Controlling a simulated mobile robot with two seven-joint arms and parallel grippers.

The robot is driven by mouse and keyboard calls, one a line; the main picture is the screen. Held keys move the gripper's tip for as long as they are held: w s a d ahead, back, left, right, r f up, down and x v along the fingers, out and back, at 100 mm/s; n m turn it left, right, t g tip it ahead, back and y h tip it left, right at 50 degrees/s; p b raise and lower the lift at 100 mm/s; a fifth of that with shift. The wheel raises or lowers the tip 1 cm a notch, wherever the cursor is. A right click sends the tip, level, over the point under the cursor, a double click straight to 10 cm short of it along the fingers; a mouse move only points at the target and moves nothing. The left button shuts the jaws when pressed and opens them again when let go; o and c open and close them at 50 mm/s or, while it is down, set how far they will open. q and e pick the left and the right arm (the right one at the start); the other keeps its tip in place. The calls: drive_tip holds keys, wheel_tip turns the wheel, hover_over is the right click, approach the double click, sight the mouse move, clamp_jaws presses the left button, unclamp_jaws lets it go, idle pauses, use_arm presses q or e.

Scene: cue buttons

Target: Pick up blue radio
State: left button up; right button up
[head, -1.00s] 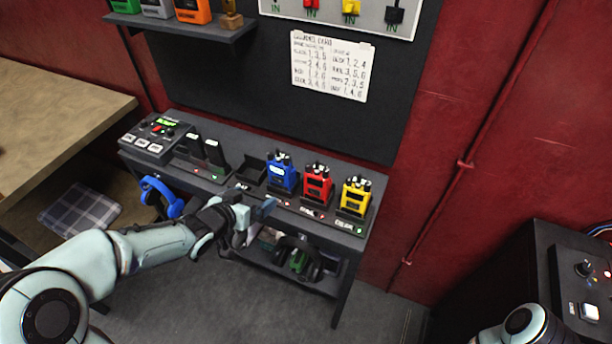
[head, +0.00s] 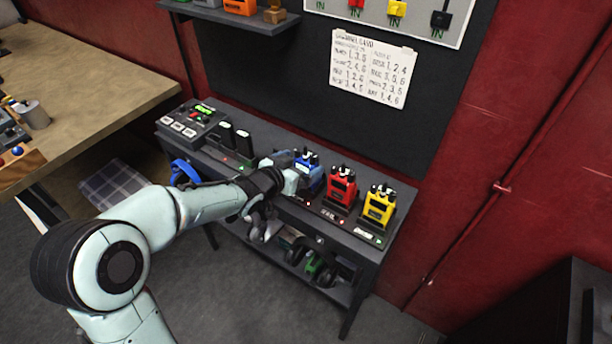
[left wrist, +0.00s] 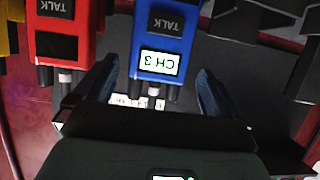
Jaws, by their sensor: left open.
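The blue radio (head: 313,164) stands upright on the rack at the left of a red and a yellow radio. It is partly hidden behind my left gripper (head: 299,170) in the head view. In the left wrist view the blue radio (left wrist: 165,45) shows a lit "CH 3" screen and a TALK label, upside down. My open left gripper (left wrist: 157,67) has one dark finger on either side of it. I cannot tell whether the fingers touch it. My right gripper is not in view.
The red radio (head: 342,185) stands close to the right of the blue one, with the yellow radio (head: 379,205) beyond it. Black handsets (head: 243,144) stand at the left of the rack (head: 262,134). A wall chart (head: 372,68) hangs behind.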

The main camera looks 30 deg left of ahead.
use_arm(q)
drive_tip(key=x, duration=0.4)
drive_tip(key=shift+w+d+f, duration=0.15)
drive_tip(key=shift+w+d, duration=0.05)
drive_tip(key=shift+w, duration=0.15)
drive_tip(key=c, duration=1.2)
